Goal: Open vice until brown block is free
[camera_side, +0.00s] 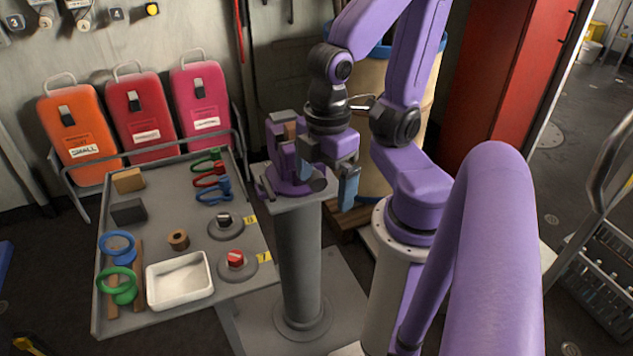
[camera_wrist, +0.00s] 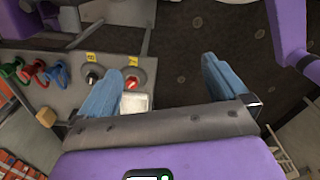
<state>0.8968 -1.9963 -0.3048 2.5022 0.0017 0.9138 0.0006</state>
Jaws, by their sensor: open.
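A purple vice (camera_side: 278,158) with grey jaws stands on a grey pedestal in the side view. The brown block (camera_side: 291,130) sits between its jaws, its top showing. My gripper (camera_side: 326,182) is just right of the vice and points down, with its two blue fingers apart. A dark round part (camera_side: 318,185) at the vice's right end shows near the fingers; I cannot tell whether they touch it. In the wrist view my gripper (camera_wrist: 165,68) is open with nothing clearly between the fingers.
A grey table (camera_side: 262,290) left of the pedestal holds a white tray (camera_side: 180,281), coloured clamps (camera_side: 211,181), rings, small blocks and two knobs on round bases. A large tan barrel (camera_side: 385,90) stands close behind my arm. Three coloured cases (camera_side: 135,120) stand behind the table.

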